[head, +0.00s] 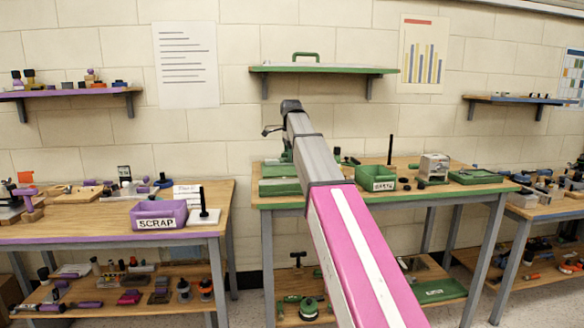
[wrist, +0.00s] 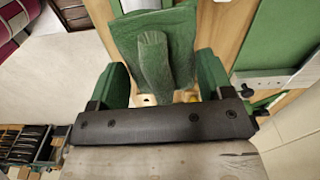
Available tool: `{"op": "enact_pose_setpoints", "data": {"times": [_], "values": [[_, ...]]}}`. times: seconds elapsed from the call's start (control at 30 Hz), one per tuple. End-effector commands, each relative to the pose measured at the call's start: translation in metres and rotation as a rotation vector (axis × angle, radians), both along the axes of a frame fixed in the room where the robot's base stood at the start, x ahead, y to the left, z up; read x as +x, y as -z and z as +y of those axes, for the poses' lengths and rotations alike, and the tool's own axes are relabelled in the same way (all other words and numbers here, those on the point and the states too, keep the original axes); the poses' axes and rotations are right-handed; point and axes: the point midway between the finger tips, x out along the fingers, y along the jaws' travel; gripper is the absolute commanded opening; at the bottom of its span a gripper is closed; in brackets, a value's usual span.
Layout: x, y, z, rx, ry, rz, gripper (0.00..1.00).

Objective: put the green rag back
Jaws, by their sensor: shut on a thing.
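The green rag (wrist: 152,50) shows in the wrist view as a bunched, folded cloth at my gripper's fingers. My gripper (wrist: 160,90) is shut on it, with a green finger on each side and a dark bar in front. In the head view my arm reaches up over the green-edged bench, and its dark end (head: 290,106) is in front of the wall, left of the bench's middle. The fingers and the rag cannot be made out there.
The green-edged bench (head: 430,191) holds a labelled green bin (head: 377,178), a green tray (head: 475,177) and a grey device. A green shelf (head: 325,70) is on the wall above. A purple SCRAP bin (head: 158,215) stands on the left bench.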

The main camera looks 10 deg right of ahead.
Motion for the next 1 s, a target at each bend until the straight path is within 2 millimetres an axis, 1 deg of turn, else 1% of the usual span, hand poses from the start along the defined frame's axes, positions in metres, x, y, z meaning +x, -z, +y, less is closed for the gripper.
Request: {"op": "enact_pose_setpoints", "data": {"times": [0.03,0.2,0.3,0.4,0.53,0.77,1.0], "values": [[0.019,0.001,-0.010,0.000,0.002,0.001,0.51],[0.064,0.010,-0.047,0.000,0.002,0.001,0.51],[0.085,0.016,-0.066,0.000,0.001,0.000,0.51],[0.099,0.020,-0.080,0.000,0.001,0.001,0.51],[0.107,0.024,-0.089,0.000,-0.001,0.000,0.51],[0.106,0.033,-0.090,0.000,-0.002,0.000,0.51],[0.106,0.057,-0.090,0.000,-0.001,0.001,0.51]]}}
